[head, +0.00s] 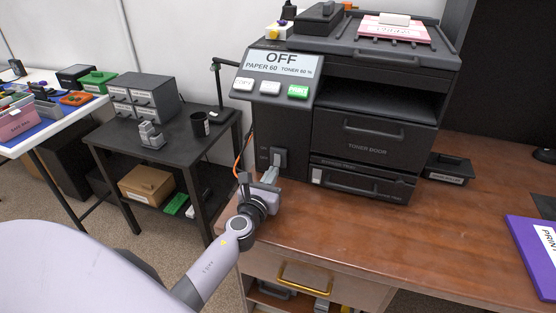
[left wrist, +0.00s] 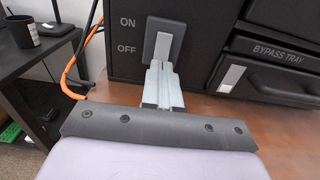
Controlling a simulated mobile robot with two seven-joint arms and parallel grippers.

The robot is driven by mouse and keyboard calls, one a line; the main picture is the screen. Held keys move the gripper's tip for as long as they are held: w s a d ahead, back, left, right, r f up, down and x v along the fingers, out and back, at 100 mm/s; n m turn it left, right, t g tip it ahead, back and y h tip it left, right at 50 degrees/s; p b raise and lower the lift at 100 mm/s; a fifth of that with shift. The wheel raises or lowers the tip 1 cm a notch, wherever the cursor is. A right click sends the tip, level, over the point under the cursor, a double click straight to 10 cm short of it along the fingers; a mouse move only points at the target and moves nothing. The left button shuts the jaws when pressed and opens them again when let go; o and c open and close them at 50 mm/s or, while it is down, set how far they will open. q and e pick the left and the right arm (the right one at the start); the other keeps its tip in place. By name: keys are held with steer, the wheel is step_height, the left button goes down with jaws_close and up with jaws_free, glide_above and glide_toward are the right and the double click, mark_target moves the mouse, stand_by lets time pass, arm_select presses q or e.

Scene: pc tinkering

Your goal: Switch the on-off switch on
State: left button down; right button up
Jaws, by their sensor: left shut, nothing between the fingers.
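The on-off switch (head: 279,156) is on the lower left of the dark printer's (head: 375,125) front. In the left wrist view the switch (left wrist: 164,40) is a grey plate with a paler rocker, beside the labels ON above and OFF below. The printer's display (head: 281,63) reads OFF, PAPER 60, TONER 60 %. My left gripper (head: 271,176) is shut and empty, its fingertips just below and in front of the switch. In the left wrist view its fingertips (left wrist: 158,68) overlap the switch's lower end; I cannot tell whether they touch. My right gripper is out of view.
An orange cable (left wrist: 72,80) runs along the printer's left side. The bypass tray (left wrist: 275,72) is right of the switch. The wooden desk (head: 370,235) is clear in front of the printer. A black side table (head: 175,160) with a cup stands at the left.

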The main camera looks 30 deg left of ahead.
arm_select(q)
steer(key=shift+x, duration=0.8)
steer(key=shift+s, duration=0.15)
steer(key=shift+v, duration=0.95)
steer(key=shift+p+v, duration=0.35)
steer(key=shift+v, duration=1.6)
steer(key=shift+s+d, duration=0.1)
steer(key=shift+s, duration=0.05)
